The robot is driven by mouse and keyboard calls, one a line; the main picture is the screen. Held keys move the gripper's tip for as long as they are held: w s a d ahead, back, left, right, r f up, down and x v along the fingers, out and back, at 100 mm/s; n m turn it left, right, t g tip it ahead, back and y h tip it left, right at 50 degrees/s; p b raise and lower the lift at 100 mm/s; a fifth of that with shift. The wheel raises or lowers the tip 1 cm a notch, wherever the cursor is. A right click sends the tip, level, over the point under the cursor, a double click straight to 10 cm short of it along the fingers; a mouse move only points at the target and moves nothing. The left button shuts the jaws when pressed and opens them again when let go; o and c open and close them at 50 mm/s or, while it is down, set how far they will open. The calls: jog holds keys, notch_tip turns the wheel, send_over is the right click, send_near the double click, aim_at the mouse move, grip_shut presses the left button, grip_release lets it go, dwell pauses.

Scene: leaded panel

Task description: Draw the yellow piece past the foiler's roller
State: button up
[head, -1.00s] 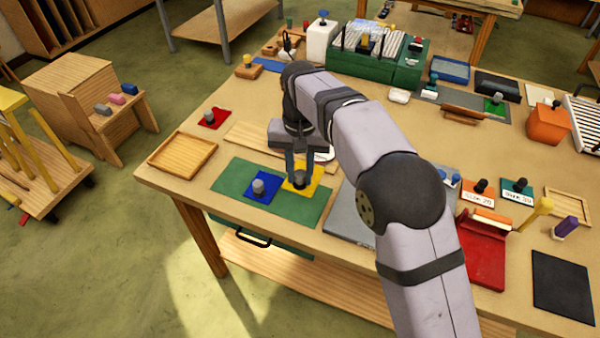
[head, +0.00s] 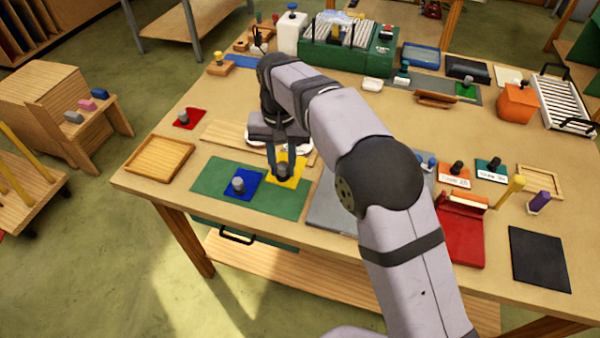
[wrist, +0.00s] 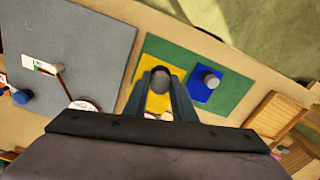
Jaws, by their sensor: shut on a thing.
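The yellow piece (head: 294,165) is a flat square with a grey knob on top. It lies at the right end of the green mat (head: 213,173). My gripper (head: 281,170) is over it, pointing down, with its fingers shut on the knob. In the wrist view the grey knob sits between the fingertips (wrist: 160,84), with the yellow sheet (wrist: 157,102) showing around it. A red stand (head: 462,230) with a pale bar across its top is at the right; I cannot tell whether it is the foiler.
A blue piece (head: 243,184) with a knob lies just left of the yellow one. A grey board (head: 325,205) is to the right, partly behind my arm. A wooden tray (head: 160,160) and a red piece (head: 186,118) are at the left. A green machine (head: 372,63) stands at the back.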

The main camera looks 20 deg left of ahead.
jog(key=w+d+r+m+p, duration=0.2)
jog(key=w+d+r+p, duration=0.2)
jog(key=w+d+r, duration=0.15)
jog(key=s+d+m+p, duration=0.25)
jog(key=d+p, duration=0.25)
jog(key=d, duration=0.7)
jog(key=s+d+f+n, duration=0.2)
jog(key=s+f+n, duration=0.1)
jog(key=f, duration=0.5)
jog(key=shift+d+f+n, duration=0.15)
jog(key=shift+d+n, duration=0.2)
jog(key=shift+n, duration=0.5)
jog(key=shift+s, duration=0.1)
jog(key=shift+f+b, duration=1.55)
jog(key=shift+f, duration=1.2)
